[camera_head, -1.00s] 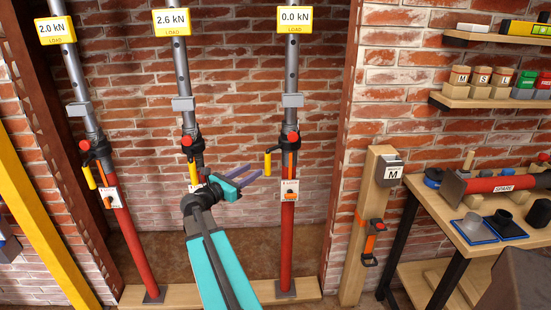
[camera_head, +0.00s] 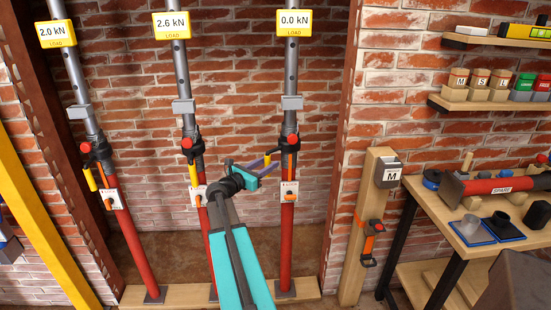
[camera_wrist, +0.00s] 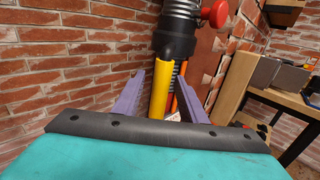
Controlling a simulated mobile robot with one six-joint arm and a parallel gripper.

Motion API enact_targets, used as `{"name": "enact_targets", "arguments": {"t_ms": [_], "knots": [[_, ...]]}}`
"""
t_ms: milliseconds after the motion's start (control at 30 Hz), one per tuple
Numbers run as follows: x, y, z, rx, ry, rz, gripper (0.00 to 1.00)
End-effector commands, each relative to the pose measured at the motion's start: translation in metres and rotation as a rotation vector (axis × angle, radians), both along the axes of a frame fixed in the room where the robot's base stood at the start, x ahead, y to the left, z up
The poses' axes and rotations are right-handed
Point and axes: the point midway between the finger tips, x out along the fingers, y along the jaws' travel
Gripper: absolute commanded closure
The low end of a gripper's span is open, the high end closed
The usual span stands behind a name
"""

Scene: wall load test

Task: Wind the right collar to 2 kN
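The right prop (camera_head: 287,240) is a red tube with a grey upper tube. Its yellow display (camera_head: 294,22) reads 0.0 kN. Its dark collar (camera_head: 290,135) has a red knob (camera_head: 293,140) and a hanging yellow crank handle (camera_wrist: 160,88). My gripper (camera_head: 268,168) is at the handle, left of the prop, and hides most of it in the head view. In the wrist view my open purple fingers (camera_wrist: 160,98) stand on either side of the handle, with a small gap visible at each side. A white plate with an orange lever (camera_head: 289,195) is below the collar.
The middle prop's display (camera_head: 171,25) reads 2.6 kN and the left prop's display (camera_head: 56,33) reads 2.0 kN. My arm passes in front of the middle prop's lower tube. A wooden post (camera_head: 361,230) and a workbench (camera_head: 480,235) stand to the right.

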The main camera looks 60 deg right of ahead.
Motion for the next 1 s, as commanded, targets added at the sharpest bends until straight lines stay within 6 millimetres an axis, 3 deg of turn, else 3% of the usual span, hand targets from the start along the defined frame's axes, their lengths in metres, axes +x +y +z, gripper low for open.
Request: {"name": "enact_targets", "arguments": {"t_ms": [100,300,733,967,1000], "knots": [[-0.003,-0.018,0.001,0.000,0.000,-0.003,0.62],[-0.006,-0.036,0.000,0.001,-0.001,-0.002,0.62],[-0.007,-0.041,0.000,0.000,-0.001,0.000,0.62],[-0.007,-0.041,0.000,0.000,-0.001,0.000,0.99],[-0.007,-0.041,0.000,0.000,-0.001,0.001,1.00]]}}
